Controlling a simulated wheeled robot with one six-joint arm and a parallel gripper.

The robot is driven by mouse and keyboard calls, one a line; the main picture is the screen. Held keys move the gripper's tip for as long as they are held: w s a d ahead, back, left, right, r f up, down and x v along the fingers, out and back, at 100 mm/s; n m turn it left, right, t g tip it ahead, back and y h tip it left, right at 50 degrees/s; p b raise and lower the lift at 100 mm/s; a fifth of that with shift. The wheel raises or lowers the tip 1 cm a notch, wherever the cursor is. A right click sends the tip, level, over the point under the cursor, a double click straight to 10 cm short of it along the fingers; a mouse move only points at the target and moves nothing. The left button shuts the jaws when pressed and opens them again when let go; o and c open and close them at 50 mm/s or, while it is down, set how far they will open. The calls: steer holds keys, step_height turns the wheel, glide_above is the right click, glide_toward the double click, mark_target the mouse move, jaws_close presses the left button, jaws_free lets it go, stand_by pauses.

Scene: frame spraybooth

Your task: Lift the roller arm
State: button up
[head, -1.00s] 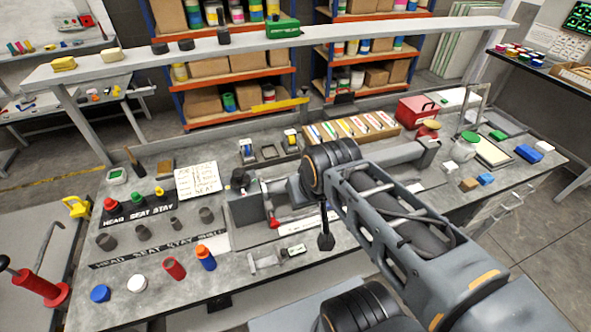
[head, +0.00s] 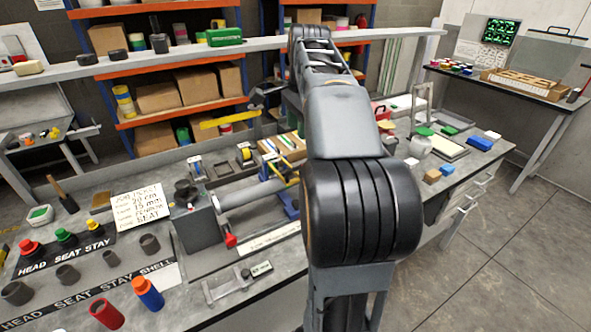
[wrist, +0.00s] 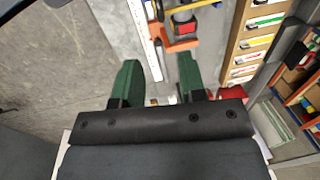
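A bench machine stands mid-bench in the head view, with a grey housing (head: 200,228), a long grey cylinder (head: 250,192) and a red-tipped lever (head: 231,240). A blue part (head: 287,204) sits near the cylinder's right end. I cannot tell for sure which part is the roller arm. In the wrist view my gripper (wrist: 158,62) has two green fingers standing apart with nothing between them. An orange part (wrist: 178,40) with blue and yellow pieces lies just beyond the fingertips, apart from them. My arm hides the machine's right end in the head view.
A job ticket (head: 140,205) stands left of the machine. Caps and cups line the left bench, with a red cylinder (head: 106,313) and a blue one (head: 148,292) in front. A raised shelf (head: 120,67) runs behind. Blocks (head: 479,144) lie at right.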

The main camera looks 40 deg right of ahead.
mark_target(296, 169)
steer(key=f, duration=0.4)
steer(key=w+f+b, duration=0.1)
steer(key=f, duration=0.3)
steer(key=w+f, duration=0.1)
steer(key=f, duration=0.3)
steer(key=shift+d+f, duration=0.1)
steer(key=shift+f, duration=0.15)
steer(key=shift+c, duration=0.5)
jaws_close()
steer(key=shift+r, duration=0.1)
